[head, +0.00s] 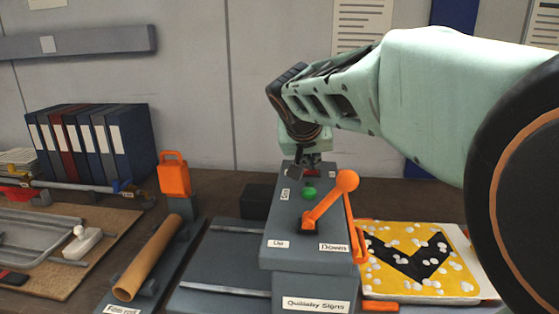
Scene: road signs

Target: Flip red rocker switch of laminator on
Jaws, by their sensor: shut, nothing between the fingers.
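The laminator (300,255) is a grey machine with a raised control housing in the middle of the head view. A green button (309,193) sits on its top, with an orange ball-ended lever (325,201) in front of it. My gripper (312,171) is shut and empty, pointing down at the far end of the housing top. A small patch of red shows by the fingertips; the red rocker switch is mostly hidden there, so its position and any contact cannot be told.
An orange handle runs down the housing's right side, beside a yellow sign panel (425,262) with a black chevron. A brown roll (147,257) lies to the left, with an orange block-like tool (173,173) behind it. Binders (90,145) stand at the back left.

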